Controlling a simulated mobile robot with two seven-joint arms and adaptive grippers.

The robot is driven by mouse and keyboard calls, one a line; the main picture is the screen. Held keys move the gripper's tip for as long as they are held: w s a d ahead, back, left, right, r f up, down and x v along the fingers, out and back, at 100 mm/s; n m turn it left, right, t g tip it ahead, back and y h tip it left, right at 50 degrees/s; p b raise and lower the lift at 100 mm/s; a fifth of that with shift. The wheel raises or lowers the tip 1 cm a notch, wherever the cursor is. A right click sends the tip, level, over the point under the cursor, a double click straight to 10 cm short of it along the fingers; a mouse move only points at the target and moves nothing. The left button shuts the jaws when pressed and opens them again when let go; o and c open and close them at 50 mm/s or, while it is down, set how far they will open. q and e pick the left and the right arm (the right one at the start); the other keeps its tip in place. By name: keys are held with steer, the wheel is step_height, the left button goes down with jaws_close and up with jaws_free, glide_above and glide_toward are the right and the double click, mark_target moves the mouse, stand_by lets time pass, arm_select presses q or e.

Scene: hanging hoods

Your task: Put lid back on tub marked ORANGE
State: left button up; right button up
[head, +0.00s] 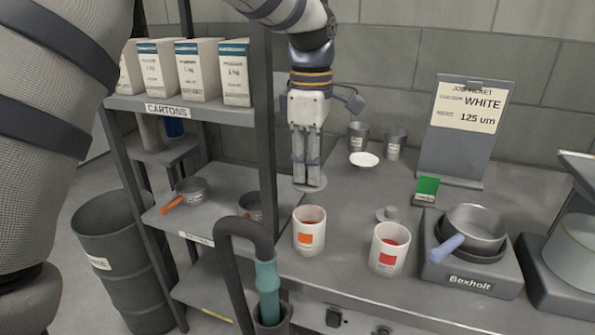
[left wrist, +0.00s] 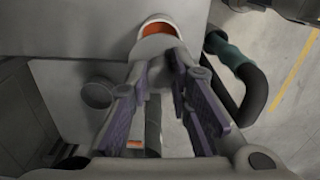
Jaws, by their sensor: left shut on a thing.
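The tub marked with an orange square (head: 309,231) stands open and upright near the bench's front edge, with orange-red contents showing. Its open mouth also shows in the left wrist view (left wrist: 157,28). My left gripper (head: 306,176) points down behind this tub, shut on a grey lid (head: 311,186). The lid is a flat disc just below the fingertips, apart from the tub's rim; its grip is hidden between the fingers. A second tub with a red label (head: 388,249) stands open to the right. Another grey lid (head: 387,214) lies on the bench behind it. My right gripper is out of view.
A scale marked Bexholt (head: 470,283) bearing pans is at the right. A job ticket stand (head: 463,130), a white dish (head: 364,160) and small metal cups (head: 395,144) are behind. The carton shelf (head: 195,108) and a teal-handled hose (head: 267,275) border the left.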

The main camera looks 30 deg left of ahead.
arm_select(q)
step_height(320, 180, down, 5)
steer(key=shift+w+d+r+b, duration=0.1)
steer(key=shift+w+r+b, duration=0.1)
steer(key=shift+b, duration=0.25)
steer(key=shift+f, duration=0.9)
steer(key=shift+f+p, duration=0.15)
steer(key=shift+p, duration=0.35)
stand_by(1.6)
steer(key=o, duration=1.4)
steer(key=shift+r, duration=3.5)
